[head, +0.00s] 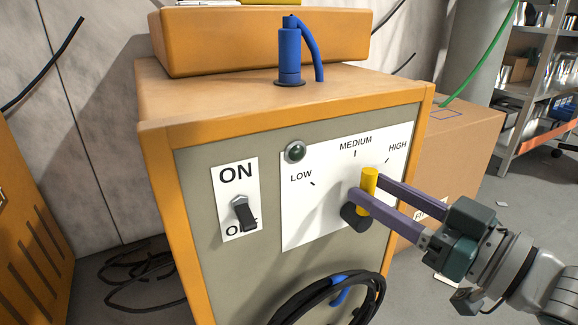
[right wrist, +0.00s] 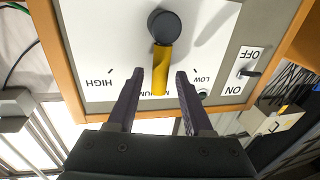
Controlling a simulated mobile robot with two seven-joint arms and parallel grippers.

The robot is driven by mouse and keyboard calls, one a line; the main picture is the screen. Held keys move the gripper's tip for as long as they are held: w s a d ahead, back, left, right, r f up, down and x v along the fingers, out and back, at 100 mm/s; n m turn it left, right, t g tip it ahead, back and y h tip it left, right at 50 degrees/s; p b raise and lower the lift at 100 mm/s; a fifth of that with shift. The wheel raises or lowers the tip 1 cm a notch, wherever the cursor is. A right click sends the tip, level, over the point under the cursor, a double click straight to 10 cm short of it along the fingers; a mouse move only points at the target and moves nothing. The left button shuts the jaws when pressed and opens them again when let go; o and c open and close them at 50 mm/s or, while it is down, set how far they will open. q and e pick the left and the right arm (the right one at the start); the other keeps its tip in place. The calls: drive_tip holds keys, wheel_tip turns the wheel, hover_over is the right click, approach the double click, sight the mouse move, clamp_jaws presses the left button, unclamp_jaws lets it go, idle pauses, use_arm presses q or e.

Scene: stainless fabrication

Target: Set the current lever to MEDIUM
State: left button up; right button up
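The current lever has a black hub (head: 354,218) and a yellow handle (head: 369,181) on a white dial plate marked LOW, MEDIUM and HIGH. In the right wrist view, which is upside down, the yellow handle (right wrist: 161,68) points from the hub (right wrist: 164,26) to the MEDIUM label and partly covers it. The MEDIUM tick is hidden there. My right gripper (head: 368,187) is open, its purple fingers on either side of the handle. In the right wrist view the gripper (right wrist: 159,74) shows a gap on both sides of the handle. My left gripper is out of view.
The orange and grey machine also has an ON/OFF switch (head: 244,213), a green lamp (head: 295,152) and a coiled black cable (head: 290,305) below the dial. A blue connector (head: 289,55) stands on top. A cardboard box (head: 460,135) is behind on the right.

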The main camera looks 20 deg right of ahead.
drive_tip(key=shift+s, duration=0.2)
drive_tip(key=p+v, duration=0.3)
drive_tip(key=v, duration=0.6)
drive_tip(key=shift+s+d+p, duration=0.1)
drive_tip(key=shift+s+p, duration=0.15)
drive_tip(key=shift+p, duration=0.15)
